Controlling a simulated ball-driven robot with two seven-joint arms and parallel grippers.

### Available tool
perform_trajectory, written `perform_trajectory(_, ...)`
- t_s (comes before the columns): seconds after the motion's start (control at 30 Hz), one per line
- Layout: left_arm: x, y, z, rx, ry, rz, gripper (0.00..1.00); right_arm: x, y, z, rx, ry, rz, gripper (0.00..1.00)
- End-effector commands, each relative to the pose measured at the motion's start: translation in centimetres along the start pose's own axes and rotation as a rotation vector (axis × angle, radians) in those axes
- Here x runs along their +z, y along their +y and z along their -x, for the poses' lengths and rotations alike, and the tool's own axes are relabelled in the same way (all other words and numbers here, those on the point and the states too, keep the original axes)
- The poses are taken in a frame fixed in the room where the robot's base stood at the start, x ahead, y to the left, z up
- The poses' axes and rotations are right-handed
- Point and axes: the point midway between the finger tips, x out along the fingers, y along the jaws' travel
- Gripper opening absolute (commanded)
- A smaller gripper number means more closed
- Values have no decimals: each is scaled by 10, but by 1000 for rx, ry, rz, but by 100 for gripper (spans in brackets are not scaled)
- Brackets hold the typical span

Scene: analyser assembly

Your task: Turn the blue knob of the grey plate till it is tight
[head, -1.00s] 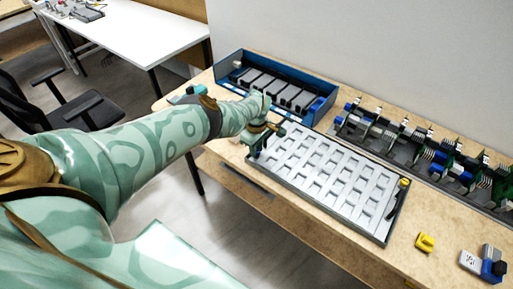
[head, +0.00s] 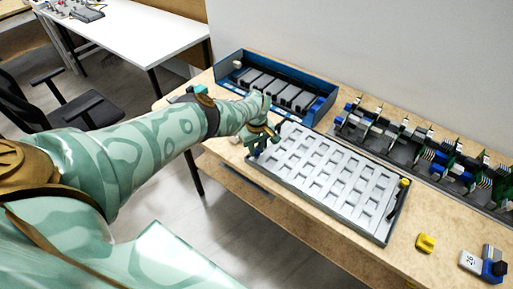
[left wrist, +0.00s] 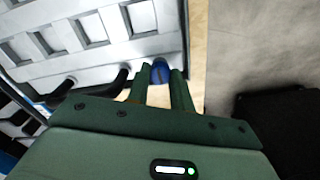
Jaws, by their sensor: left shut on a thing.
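The grey plate (head: 325,180) lies on the wooden bench, with rows of square recesses and a dark rim. My left gripper (head: 262,146) is at the plate's near left corner. In the left wrist view its two green fingers (left wrist: 161,80) are shut on the blue knob (left wrist: 160,70), which sits between their tips at the plate's edge. In the head view the knob is mostly hidden by the gripper. The plate (left wrist: 100,62) also fills the upper left of the left wrist view. My right gripper is not in view.
A blue tray (head: 326,106) with dark slots stands behind the plate. A rack of circuit boards (head: 400,150) runs along the wall. A yellow knob (head: 404,182) is on the plate's right corner. A yellow piece (head: 425,243) and a blue-and-grey part (head: 490,264) lie at the right.

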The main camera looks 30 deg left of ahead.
Motion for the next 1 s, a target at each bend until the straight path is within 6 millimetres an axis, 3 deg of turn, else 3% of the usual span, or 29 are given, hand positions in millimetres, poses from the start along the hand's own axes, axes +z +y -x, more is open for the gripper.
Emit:
perform_trajectory(0.17, -4, 2, 5, 6, 10, 2, 0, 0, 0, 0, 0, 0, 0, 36)
perform_trajectory(0.2, -5, 2, 5, 6, 10, 3, 28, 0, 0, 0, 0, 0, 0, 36)
perform_trajectory(0.27, -4, 2, 4, 6, 9, 3, 45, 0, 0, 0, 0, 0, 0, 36)
perform_trajectory(0.67, -1, 1, 7, 3, 3, 2, 45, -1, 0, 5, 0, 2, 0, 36)
perform_trajectory(0.87, -1, 1, 36, 4, 5, 1, 45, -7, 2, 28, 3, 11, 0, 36)
perform_trajectory(1.0, -1, 1, 71, 5, 4, 2, 45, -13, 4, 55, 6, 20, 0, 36)
